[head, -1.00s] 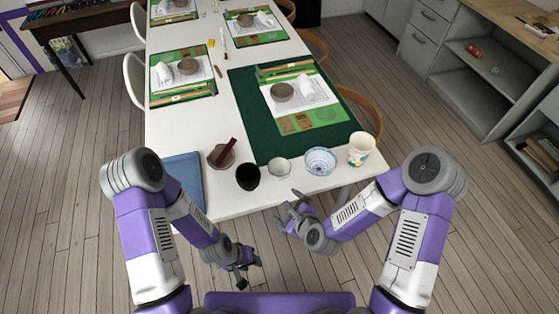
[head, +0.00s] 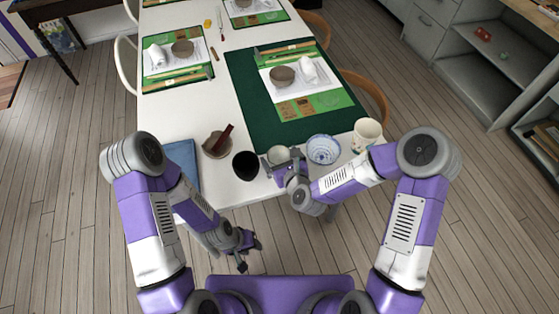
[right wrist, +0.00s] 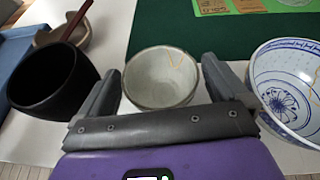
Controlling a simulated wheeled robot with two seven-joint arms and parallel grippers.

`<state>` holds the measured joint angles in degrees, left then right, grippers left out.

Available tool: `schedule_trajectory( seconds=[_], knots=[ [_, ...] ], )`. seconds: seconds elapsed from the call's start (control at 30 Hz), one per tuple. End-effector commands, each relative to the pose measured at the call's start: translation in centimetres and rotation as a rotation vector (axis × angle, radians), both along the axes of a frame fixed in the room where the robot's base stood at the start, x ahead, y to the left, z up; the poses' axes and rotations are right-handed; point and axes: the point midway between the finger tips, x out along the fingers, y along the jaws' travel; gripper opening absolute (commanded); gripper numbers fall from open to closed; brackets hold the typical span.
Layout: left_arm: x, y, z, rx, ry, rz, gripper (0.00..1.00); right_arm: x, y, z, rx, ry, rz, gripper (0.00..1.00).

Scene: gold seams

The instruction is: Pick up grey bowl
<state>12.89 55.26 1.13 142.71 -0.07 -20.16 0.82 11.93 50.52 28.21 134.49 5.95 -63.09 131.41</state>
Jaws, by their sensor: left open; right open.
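The small grey bowl (head: 277,155) with a pale inside stands upright near the table's front edge. In the right wrist view the grey bowl (right wrist: 160,77) is centred and shows gold seam lines inside. My right gripper (head: 286,168) is open at its near side. In the wrist view its two fingers (right wrist: 160,68) appear left and right of the bowl; I cannot tell whether they touch it. The gripper partly hides the bowl in the head view. My left gripper (head: 249,243) is open and empty, low in front of the table.
A black cup (head: 245,166) stands close left of the grey bowl and a blue-white bowl (head: 323,149) close right. Beyond are a patterned cup (head: 367,134), a brown bowl (head: 216,145) with a stick-like piece, and a blue cloth (head: 182,160). A green mat (head: 260,125) lies behind.

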Motion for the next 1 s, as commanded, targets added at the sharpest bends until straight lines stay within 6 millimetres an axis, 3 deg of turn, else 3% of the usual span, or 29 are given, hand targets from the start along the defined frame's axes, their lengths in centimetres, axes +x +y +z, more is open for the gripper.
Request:
schedule_trajectory(
  seconds=[0.33,0.6,0.67,0.87,1.0],
  knots=[
    [0.0,0.0,-0.1,0.000,0.000,0.000,0.43,0.8,0.3,-0.3,-0.002,0.001,0.000,0.98],
    [0.0,0.0,-0.1,0.000,0.000,0.000,0.43,0.7,0.3,-0.3,-0.001,0.001,0.000,0.57],
    [0.0,0.0,-0.1,0.000,0.000,0.000,0.43,0.7,0.3,-0.3,-0.001,0.000,0.000,0.51],
    [0.0,0.0,-0.1,0.000,0.000,0.000,0.43,0.8,0.3,-0.2,-0.001,0.000,0.000,0.51],
    [0.0,0.0,0.5,0.000,0.000,0.000,0.43,0.8,0.3,1.2,-0.001,-0.004,0.000,0.51]
  ],
)
